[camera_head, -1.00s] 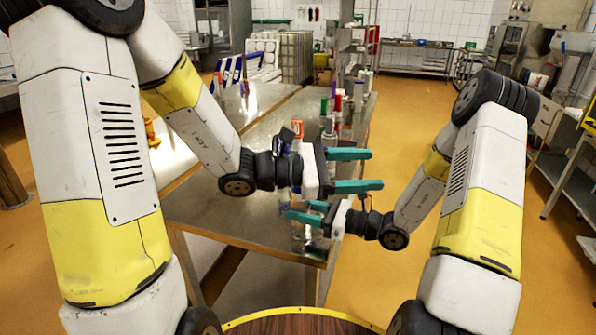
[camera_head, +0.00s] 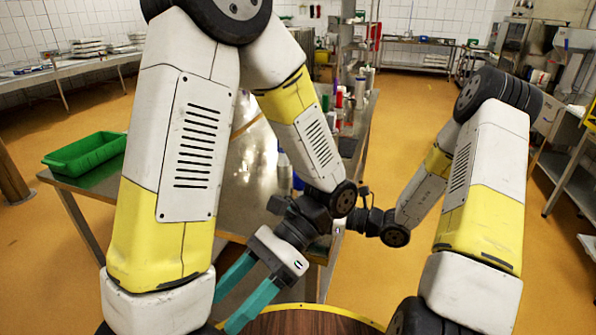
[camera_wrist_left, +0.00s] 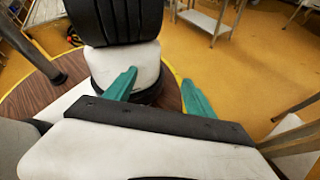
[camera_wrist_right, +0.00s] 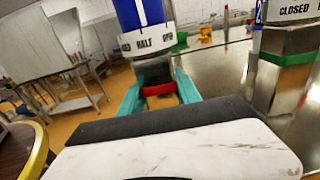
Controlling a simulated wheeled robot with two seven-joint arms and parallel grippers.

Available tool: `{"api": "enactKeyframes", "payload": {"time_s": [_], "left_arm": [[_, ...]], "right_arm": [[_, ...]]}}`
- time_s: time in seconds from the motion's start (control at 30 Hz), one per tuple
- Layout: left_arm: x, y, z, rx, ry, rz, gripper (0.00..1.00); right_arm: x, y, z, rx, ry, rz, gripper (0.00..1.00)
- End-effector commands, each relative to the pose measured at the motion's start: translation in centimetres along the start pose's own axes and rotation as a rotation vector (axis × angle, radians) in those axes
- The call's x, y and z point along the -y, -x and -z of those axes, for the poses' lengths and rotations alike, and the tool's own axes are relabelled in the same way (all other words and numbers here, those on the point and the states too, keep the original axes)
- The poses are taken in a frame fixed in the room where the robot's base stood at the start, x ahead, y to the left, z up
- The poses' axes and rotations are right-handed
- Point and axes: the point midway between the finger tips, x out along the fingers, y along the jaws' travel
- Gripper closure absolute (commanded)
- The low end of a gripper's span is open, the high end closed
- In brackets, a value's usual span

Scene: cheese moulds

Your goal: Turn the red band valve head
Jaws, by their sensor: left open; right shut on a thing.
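The red band valve head is in the right wrist view, a grey metal body (camera_wrist_right: 152,72) with a red band (camera_wrist_right: 158,89) below it. Above it sits a white ring (camera_wrist_right: 148,42) lettered HALF and OPEN, with a blue and white part on top. My right gripper (camera_wrist_right: 157,97) is shut on this valve head, with a teal finger on each side at the band.
A second valve with a green band (camera_wrist_right: 286,57) and a CLOSED label stands to the right in the right wrist view. A green tray (camera_head: 85,155) lies on the table at the left. Several bottles stand at the table's far right. Orange floor is free on the right.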

Motion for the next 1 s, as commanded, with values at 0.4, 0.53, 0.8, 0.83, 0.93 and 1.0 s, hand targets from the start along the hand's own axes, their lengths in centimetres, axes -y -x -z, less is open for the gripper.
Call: {"api": "enactKeyframes", "payload": {"time_s": [0.4,0.53,0.8,0.83,0.93,1.0], "left_arm": [[12.3,11.1,0.2,0.396,-0.142,1.033,0.37],[12.6,17.0,2.2,0.481,-0.179,1.33,0.37],[10.1,24.6,5.7,0.564,-0.226,1.711,0.37],[9.9,24.9,5.9,0.566,-0.228,1.731,0.37],[9.9,25.7,6.2,0.572,-0.232,1.764,0.37],[10.4,26.0,6.1,0.572,-0.231,1.769,0.37]], "right_arm": [[0.0,0.0,0.0,0.0,0.0,0.0,1.0],[0.0,0.0,0.0,0.0,0.0,0.0,1.0],[0.0,0.0,0.0,0.0,0.0,0.0,1.0],[0.0,0.0,0.0,0.0,0.0,0.0,1.0],[0.0,0.0,0.0,0.0,0.0,0.0,1.0],[0.0,0.0,0.0,0.0,0.0,0.0,1.0]]}}
